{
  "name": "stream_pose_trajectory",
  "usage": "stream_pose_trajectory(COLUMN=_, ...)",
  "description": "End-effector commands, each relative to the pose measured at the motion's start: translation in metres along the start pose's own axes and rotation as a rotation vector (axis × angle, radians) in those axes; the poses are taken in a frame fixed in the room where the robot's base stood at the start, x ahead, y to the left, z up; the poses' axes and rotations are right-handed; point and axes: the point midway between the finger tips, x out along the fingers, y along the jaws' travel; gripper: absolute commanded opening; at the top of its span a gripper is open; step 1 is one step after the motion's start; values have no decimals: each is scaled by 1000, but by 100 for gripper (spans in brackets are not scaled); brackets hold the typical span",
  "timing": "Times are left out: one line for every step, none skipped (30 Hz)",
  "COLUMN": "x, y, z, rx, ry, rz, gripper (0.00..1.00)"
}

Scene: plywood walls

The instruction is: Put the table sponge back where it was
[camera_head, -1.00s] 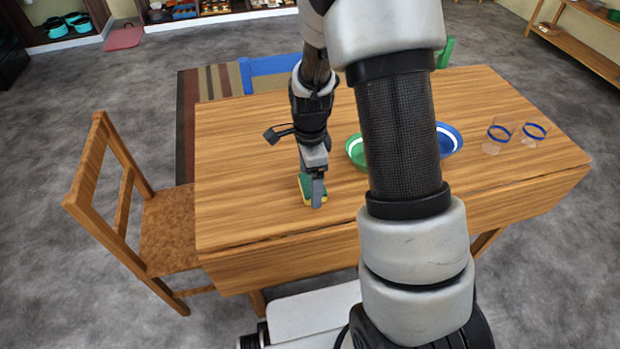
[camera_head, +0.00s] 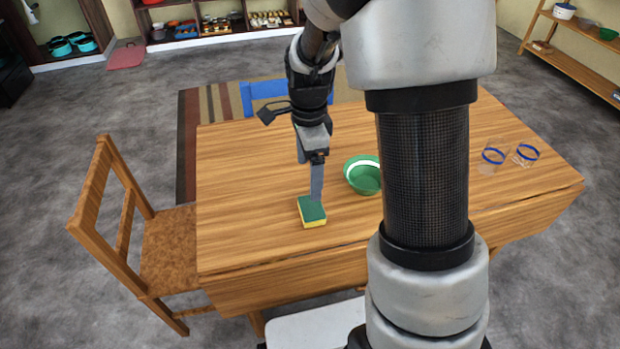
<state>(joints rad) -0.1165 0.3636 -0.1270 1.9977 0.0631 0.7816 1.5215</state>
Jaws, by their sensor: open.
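The table sponge (camera_head: 311,212), green on top and yellow below, lies flat on the wooden table (camera_head: 245,190), left of the table's middle and near its front edge. My gripper (camera_head: 310,180) is open just behind and above the sponge. One finger shows in front of the other and its tip appears close to the sponge's back edge. I cannot tell whether it touches. The sponge's top is mostly in plain view.
A green bowl (camera_head: 363,175) stands right of the sponge, partly behind my arm. Two clear glasses with blue bands (camera_head: 492,156) stand at the table's right. A wooden chair (camera_head: 130,235) is at the left, and a blue chair (camera_head: 268,92) is behind. The table's left part is clear.

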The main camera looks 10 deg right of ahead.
Motion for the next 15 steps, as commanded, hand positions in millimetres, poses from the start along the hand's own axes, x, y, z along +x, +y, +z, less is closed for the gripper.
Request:
stream_pose_trajectory(x=-6, y=0, z=0, rx=-9, ry=-1, rz=-5, gripper=84)
stream_pose_trajectory(x=-10, y=2, z=0, rx=-22, ry=-2, rz=-10, gripper=84)
stream_pose_trajectory(x=-19, y=4, z=0, rx=-52, ry=-5, rz=-21, gripper=84)
stream_pose_trajectory(x=-26, y=6, z=0, rx=-84, ry=-7, rz=-33, gripper=84)
stream_pose_trajectory(x=-36, y=10, z=1, rx=-125, ry=-9, rz=-48, gripper=84)
stream_pose_trajectory(x=-51, y=16, z=1, rx=-195, ry=-10, rz=-74, gripper=84)
stream_pose_trajectory(x=-64, y=22, z=1, rx=-257, ry=-9, rz=-96, gripper=84)
stream_pose_trajectory(x=-76, y=29, z=1, rx=-325, ry=-6, rz=-119, gripper=84)
stream_pose_trajectory(x=-94, y=40, z=1, rx=-425, ry=2, rz=-152, gripper=84)
stream_pose_trajectory(x=-106, y=50, z=1, rx=-502, ry=12, rz=-177, gripper=84)
stream_pose_trajectory(x=-118, y=59, z=1, rx=-583, ry=25, rz=-202, gripper=84)
stream_pose_trajectory(x=-132, y=73, z=1, rx=-689, ry=46, rz=-234, gripper=84)
stream_pose_trajectory(x=-142, y=83, z=1, rx=-769, ry=66, rz=-257, gripper=84)
stream_pose_trajectory(x=-150, y=93, z=1, rx=-848, ry=87, rz=-278, gripper=84)
stream_pose_trajectory(x=-161, y=107, z=1, rx=-949, ry=119, rz=-304, gripper=84)
